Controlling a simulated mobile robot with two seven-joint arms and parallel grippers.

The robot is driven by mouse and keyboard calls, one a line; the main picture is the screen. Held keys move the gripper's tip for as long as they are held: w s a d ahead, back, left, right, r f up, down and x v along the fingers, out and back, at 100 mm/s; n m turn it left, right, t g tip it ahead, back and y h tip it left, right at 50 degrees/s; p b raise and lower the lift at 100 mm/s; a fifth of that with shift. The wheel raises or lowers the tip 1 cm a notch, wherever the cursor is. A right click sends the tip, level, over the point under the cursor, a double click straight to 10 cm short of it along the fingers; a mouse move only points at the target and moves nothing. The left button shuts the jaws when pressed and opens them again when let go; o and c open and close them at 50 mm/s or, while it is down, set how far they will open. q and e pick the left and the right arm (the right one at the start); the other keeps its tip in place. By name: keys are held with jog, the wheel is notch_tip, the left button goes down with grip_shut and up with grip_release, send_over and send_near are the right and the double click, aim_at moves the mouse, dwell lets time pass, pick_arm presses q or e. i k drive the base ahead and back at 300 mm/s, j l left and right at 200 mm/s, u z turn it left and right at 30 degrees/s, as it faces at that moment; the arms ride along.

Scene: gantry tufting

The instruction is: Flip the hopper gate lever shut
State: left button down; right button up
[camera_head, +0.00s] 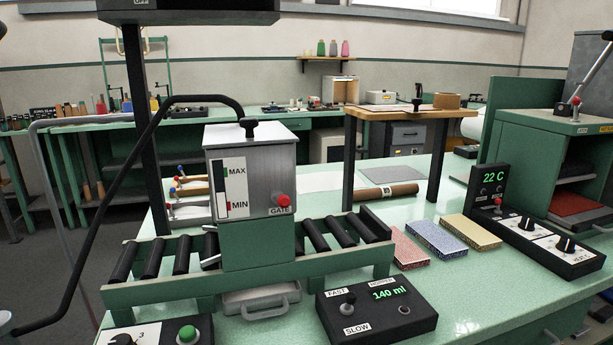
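The hopper (262,170) is a pale metal box with a black knob on its lid. It sits on a green body over the roller conveyor, left of the picture's middle. Its front has a level gauge (226,187) marked MAX and MIN. The gate lever shows as a red knob (283,200) at the lower right of the hopper front, just above the GATE label (280,211). The knob faces me, so I cannot tell which way the lever is turned. Neither of my grippers is in view.
A roller conveyor (180,256) runs under the hopper. In front stands a black control box (377,306) reading 140 ml, with a FAST/SLOW switch. A green button (187,334) is at the lower left. A black curved tube (95,225) crosses the left side. Colored blocks (436,237) lie to the right.

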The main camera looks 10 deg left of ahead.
aim_at(284, 201)
jog(key=k+l, duration=0.6)
jog(key=k, duration=0.15)
